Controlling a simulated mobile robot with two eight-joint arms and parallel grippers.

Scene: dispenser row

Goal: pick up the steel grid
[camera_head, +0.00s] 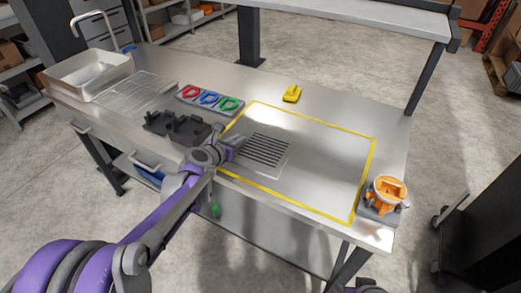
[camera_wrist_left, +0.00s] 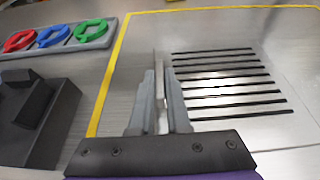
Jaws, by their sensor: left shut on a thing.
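The steel grid (camera_head: 264,152) is a flat, shiny plate with a row of dark slots, inside the left part of the yellow outline on the steel table. In the left wrist view the grid (camera_wrist_left: 225,83) fills the right side, its slots running across. My left gripper (camera_head: 232,146) is at the grid's left edge. In the left wrist view the fingers (camera_wrist_left: 161,95) are close together, shut on the grid's edge, with a thin strip between them. I cannot tell whether the grid is clear of the table. My right gripper is not in view.
A black holder (camera_head: 178,127) stands left of my gripper. A tray of red, blue and green rings (camera_head: 208,99) lies behind it. A yellow object (camera_head: 292,93) is at the back. An orange-filled cup (camera_head: 388,190) stands at the right corner. The outline's right part is clear.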

